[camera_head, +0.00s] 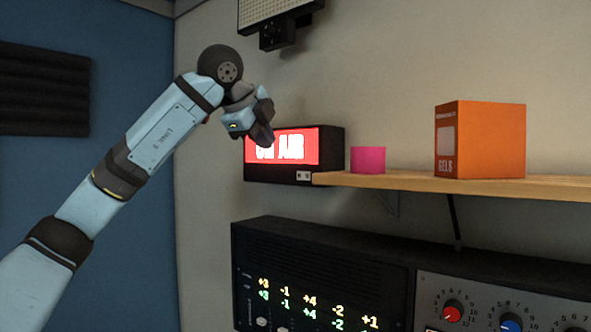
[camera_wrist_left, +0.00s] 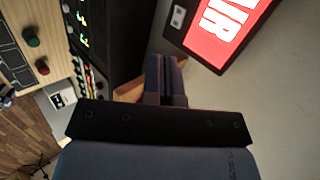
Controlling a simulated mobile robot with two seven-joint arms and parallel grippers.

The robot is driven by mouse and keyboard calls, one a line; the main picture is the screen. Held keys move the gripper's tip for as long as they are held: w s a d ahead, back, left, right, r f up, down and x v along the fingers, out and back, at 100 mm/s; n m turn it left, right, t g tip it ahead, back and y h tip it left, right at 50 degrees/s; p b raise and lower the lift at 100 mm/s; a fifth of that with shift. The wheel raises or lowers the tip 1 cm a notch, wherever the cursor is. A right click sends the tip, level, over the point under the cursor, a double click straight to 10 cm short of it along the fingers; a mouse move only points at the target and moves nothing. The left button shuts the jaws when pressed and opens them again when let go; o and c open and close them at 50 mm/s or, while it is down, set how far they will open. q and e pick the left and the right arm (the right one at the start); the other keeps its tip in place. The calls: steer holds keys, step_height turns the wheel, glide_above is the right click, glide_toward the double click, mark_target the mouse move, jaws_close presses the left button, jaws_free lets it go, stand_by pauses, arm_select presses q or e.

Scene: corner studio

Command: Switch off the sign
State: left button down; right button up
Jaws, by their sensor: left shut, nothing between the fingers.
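The ON AIR sign (camera_head: 310,148) is a black box with a glowing red face and white letters. It is at the left end of the wooden shelf, against the wall. A small light rocker switch (camera_head: 303,175) sits at the lower right of its front. In the left wrist view the lit sign (camera_wrist_left: 222,28) is at the top right, with the switch (camera_wrist_left: 178,17) beside the red face. My left gripper (camera_head: 263,134) is shut and empty, in front of the sign's upper left, covering part of its letters. Its closed fingers (camera_wrist_left: 166,72) point toward the sign's side of the wrist view.
A pink cylinder (camera_head: 368,160) and an orange GELS box (camera_head: 481,140) stand on the shelf (camera_head: 450,184) right of the sign. A black rack unit (camera_head: 330,255) and a grey knob panel (camera_head: 500,300) are below. A light panel (camera_head: 275,12) hangs above.

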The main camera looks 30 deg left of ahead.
arm_select(q)
steer(key=w, duration=0.1)
arm_select(e)
steer(key=shift+w+r, duration=0.2)
steer(key=shift+w, duration=0.1)
arm_select(q)
steer(key=p, duration=0.3)
glide_toward(298, 180)
step_height(298, 180, down, 3)
arm_select(e)
step_height(298, 180, up, 3)
steer(key=shift+w+f, duration=0.15)
arm_select(q)
steer(key=w, duration=0.2)
steer(key=w+f+p, duration=0.1)
steer(key=shift+w+d, duration=0.1)
steer(key=shift+w, duration=0.3)
arm_select(e)
steer(key=shift+d+r, duration=0.2)
steer(key=shift+r, duration=0.65)
arm_select(q)
steer(key=shift+w+p, duration=0.3)
arm_select(e)
steer(key=shift+d, duration=0.1)
arm_select(q)
steer(key=shift+w+f, duration=0.1)
steer(key=shift+w, duration=0.1)
arm_select(e)
steer(key=shift+f, duration=0.2)
steer(key=shift+f, duration=0.1)
